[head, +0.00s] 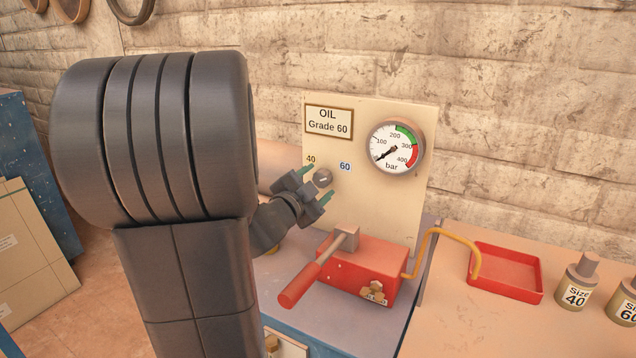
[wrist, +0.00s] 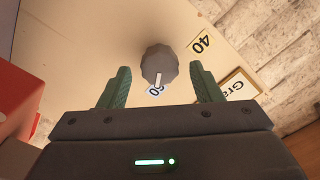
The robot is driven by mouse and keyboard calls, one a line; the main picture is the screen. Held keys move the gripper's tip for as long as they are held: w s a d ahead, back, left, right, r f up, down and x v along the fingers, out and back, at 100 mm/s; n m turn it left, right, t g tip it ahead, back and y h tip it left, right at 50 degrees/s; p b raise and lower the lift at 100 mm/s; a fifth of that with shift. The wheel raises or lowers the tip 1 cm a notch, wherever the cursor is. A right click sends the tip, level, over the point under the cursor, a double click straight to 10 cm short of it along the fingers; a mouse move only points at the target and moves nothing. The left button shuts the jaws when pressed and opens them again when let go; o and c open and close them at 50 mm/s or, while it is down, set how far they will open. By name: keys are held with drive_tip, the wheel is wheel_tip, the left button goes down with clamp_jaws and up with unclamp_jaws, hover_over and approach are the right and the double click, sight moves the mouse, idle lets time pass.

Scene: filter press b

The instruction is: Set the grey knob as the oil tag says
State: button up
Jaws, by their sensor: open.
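The grey knob (head: 323,177) is on the cream panel (head: 400,215), below the labels 40 (head: 311,159) and 60 (head: 345,167). The oil tag (head: 328,121) reads "OIL Grade 60". In the wrist view the knob (wrist: 158,62) has a white pointer line directed at the partly covered 60 label (wrist: 154,90); the 40 label (wrist: 202,43) is off to the side. My gripper (head: 315,184) is open in front of the knob, one finger on each side, with gaps visible in the wrist view. How deep the fingers reach is unclear.
A pressure gauge (head: 396,147) is at the panel's upper right. A yellow hose (head: 432,232) runs toward a red tray (head: 508,286). Bottles (head: 577,283) stand at right.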

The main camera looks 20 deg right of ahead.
drive_tip(key=v, duration=1.2)
drive_tip(key=shift+s+a, duration=0.25)
drive_tip(key=shift+a, duration=0.05)
drive_tip(key=shift+w, duration=0.1)
drive_tip(key=x, duration=1.3)
drive_tip(key=shift+w+d, duration=0.1)
drive_tip(key=shift+d, duration=0.15)
drive_tip(key=shift+w+d, duration=0.1)
